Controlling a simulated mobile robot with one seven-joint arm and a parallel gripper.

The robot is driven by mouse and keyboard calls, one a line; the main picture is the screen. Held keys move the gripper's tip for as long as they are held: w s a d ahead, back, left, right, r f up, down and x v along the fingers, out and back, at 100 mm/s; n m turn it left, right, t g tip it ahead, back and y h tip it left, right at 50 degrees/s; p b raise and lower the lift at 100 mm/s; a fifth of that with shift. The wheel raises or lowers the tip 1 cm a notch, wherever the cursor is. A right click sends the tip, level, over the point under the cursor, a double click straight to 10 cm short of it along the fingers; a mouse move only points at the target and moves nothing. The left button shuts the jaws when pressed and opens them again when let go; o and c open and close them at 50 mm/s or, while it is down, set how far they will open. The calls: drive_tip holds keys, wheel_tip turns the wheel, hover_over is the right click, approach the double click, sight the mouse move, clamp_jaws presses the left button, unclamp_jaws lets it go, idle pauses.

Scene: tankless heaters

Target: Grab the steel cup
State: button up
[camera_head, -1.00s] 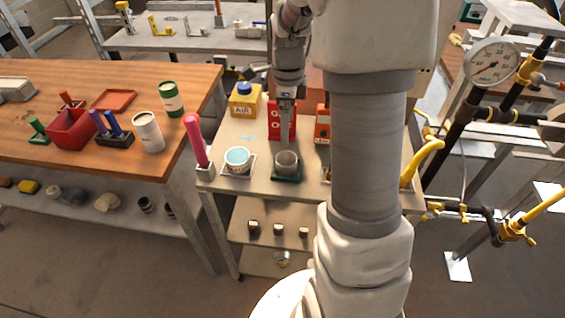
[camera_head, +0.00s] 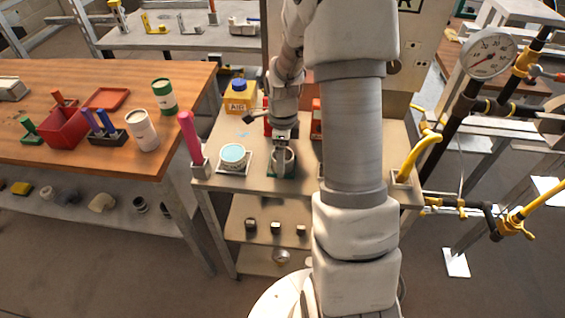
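The steel cup (camera_head: 289,165) is a small grey open-topped cup standing on a dark green square base on the small cart. My gripper (camera_head: 282,147) points down at the cup from above, with its fingertips at or inside the rim. The fingers cover part of the cup's back and opening. The gripper is too small and overlapped to tell whether it is open or shut on the cup's wall.
A light blue-topped tub (camera_head: 233,156) stands just left of the cup. A pink upright handle (camera_head: 190,138) is at the cart's left corner. A yellow AIR container (camera_head: 239,97) stands behind. My arm hides the cart's right part.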

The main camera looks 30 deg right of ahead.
drive_tip(key=c, duration=1.5)
drive_tip(key=shift+r, duration=0.1)
